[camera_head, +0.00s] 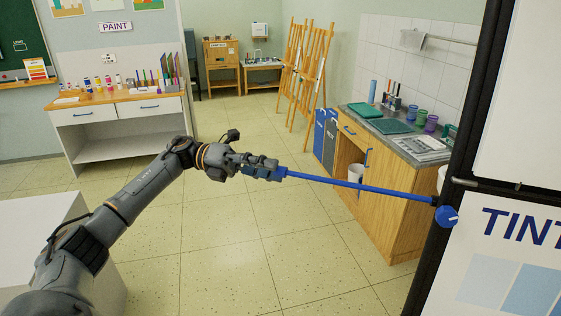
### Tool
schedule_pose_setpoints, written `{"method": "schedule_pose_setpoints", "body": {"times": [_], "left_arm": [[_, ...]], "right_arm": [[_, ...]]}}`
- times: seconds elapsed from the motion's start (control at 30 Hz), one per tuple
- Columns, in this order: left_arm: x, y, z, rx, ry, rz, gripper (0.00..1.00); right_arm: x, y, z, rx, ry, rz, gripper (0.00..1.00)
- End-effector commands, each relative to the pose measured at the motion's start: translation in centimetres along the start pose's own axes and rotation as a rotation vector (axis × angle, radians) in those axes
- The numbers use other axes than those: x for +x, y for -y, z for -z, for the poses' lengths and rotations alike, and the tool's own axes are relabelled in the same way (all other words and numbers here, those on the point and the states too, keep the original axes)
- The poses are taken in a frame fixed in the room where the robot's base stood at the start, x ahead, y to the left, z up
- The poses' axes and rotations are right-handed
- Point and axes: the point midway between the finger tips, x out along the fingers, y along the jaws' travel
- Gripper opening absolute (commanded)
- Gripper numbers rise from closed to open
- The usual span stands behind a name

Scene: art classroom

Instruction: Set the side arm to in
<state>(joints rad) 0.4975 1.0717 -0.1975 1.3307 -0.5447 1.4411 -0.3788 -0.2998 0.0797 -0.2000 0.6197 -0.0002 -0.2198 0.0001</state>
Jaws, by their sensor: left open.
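The side arm (360,187) is a long blue bar. It sticks out to the left from the black upright of a board stand (487,85) at the right. A round blue knob (447,216) with a white mark sits where the bar meets the upright. My left gripper (272,172) is at the bar's free left end, with its jaws open. The blue end piece is partly covered by the fingers, and I cannot tell whether they touch it. My right gripper is not in view.
A white board marked TINT (510,270) hangs on the stand. A wooden sink cabinet (385,190) with trays and cups stands behind the bar. A paint table (110,112) is at the back left, easels (305,70) at the back. The floor (230,235) between is clear.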

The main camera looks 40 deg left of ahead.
Motion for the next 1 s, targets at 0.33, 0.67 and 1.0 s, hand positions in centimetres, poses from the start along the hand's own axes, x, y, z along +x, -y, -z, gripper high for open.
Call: {"method": "schedule_pose_setpoints", "body": {"times": [0.33, 0.67, 1.0], "left_arm": [[3.0, 0.0, 0.0, 0.000, 0.000, 0.000, 0.45], [3.0, -0.1, 0.0, -0.001, 0.000, 0.000, 0.27], [3.0, -0.1, 0.0, -0.001, 0.000, -0.001, 0.00]], "right_arm": [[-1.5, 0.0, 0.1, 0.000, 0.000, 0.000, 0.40], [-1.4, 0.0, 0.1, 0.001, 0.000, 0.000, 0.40], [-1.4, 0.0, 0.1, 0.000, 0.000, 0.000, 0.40]]}}
